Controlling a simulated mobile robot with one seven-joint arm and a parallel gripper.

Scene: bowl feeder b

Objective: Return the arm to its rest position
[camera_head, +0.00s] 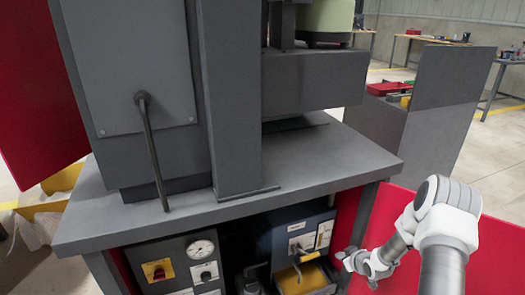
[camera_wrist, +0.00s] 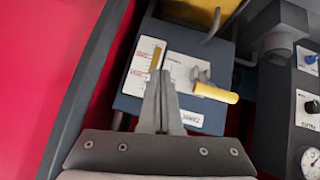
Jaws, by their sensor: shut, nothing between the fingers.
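My gripper shows at the lower right in the head view (camera_head: 350,262), at the end of my white and grey arm, in front of the cabinet's open lower bay. In the wrist view my gripper (camera_wrist: 163,75) has its two fingers together with nothing between them. Behind the fingers is a blue-grey control box (camera_wrist: 128,104) with white labels and a yellow-handled lever (camera_wrist: 216,93). The same control box (camera_head: 284,238) sits inside the bay in the head view. The fingers overlap the box in the wrist view; I cannot tell how far apart they are.
A grey machine table (camera_head: 330,155) with a tall column (camera_head: 230,100) stands above the bay. A grey panel with a pressure gauge (camera_head: 202,249) and a red-yellow switch (camera_head: 158,270) is at the bay's left. Red door panels (camera_head: 495,255) flank the machine. Workbenches stand far behind.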

